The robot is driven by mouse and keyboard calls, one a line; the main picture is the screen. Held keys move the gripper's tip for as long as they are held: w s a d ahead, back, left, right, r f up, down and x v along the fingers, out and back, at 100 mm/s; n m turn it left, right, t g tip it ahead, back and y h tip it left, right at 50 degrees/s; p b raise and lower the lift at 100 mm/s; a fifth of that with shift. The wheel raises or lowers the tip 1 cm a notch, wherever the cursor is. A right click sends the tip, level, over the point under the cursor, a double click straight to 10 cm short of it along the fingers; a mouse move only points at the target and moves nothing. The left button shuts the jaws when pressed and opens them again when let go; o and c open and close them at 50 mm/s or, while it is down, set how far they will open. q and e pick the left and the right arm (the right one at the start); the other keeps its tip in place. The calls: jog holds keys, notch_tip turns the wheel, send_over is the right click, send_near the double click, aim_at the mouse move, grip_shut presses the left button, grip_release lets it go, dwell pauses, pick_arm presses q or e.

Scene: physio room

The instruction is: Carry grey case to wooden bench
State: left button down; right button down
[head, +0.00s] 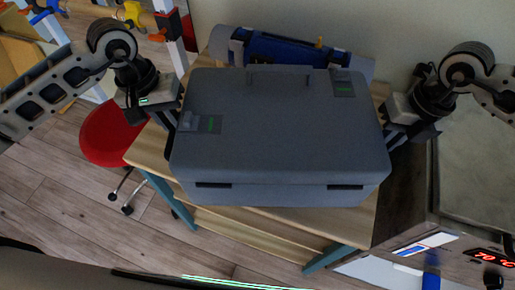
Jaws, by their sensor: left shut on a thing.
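The grey case (280,125) is closed, with its lid facing up and green-marked latches on top. It is over the wooden bench (270,228), which has a light wood top and teal legs. I cannot tell whether the case rests on the bench or hangs just above it. My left gripper (177,118) is shut on the case's left side. My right gripper (390,135) is at the case's right side, its fingertips hidden by the case, so its jaws cannot be made out.
A blue case-like object (285,47) lies behind the grey case, by the wall. A red stool (105,135) stands left of the bench. A grey-topped unit (480,180) with a red display stands at the right. Wooden floor shows at the lower left.

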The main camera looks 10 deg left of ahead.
pick_arm(q)
jog(key=shift+w+f, duration=0.1)
pick_arm(e)
jog(key=shift+w+f, duration=0.1)
